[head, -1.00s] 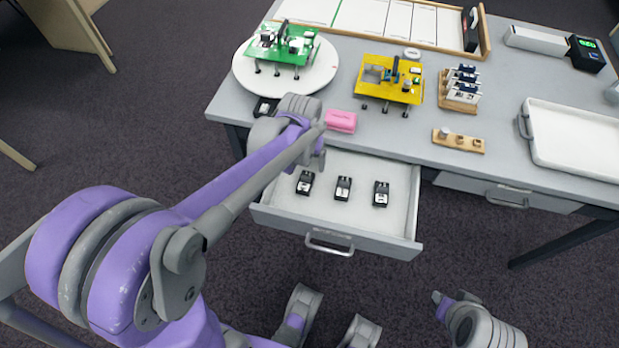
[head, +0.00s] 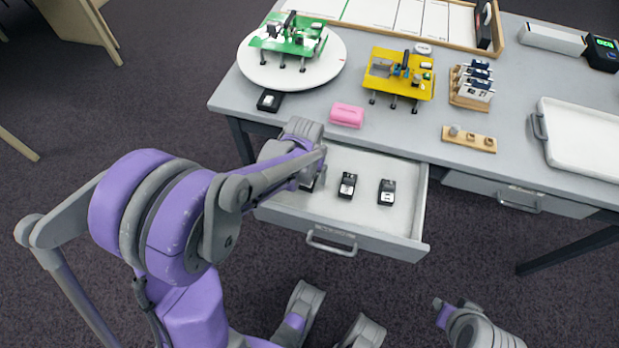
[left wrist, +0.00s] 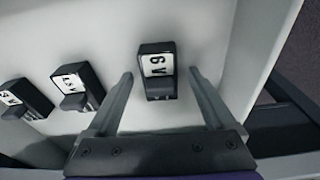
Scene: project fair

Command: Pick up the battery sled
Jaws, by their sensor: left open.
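Three black battery sleds with white labels lie in the open drawer. In the left wrist view the end battery sled (left wrist: 157,68), whose label appears to read 9V, lies between the spread fingers of my left gripper (left wrist: 160,75), with a gap on both sides. Two more sleds (left wrist: 78,86) (left wrist: 24,98) lie to its left. In the head view those are the middle sled (head: 347,186) and right sled (head: 387,192); the left sled is mostly hidden behind my left gripper. Part of my right arm shows at the bottom right, its fingers unclear.
The drawer (head: 405,222) stands pulled out below the grey table; its side wall (left wrist: 222,40) is close to the gripper. Another black sled-like piece (head: 270,101) sits by the white turntable (head: 257,72). A pink block (head: 347,115) lies near the table edge.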

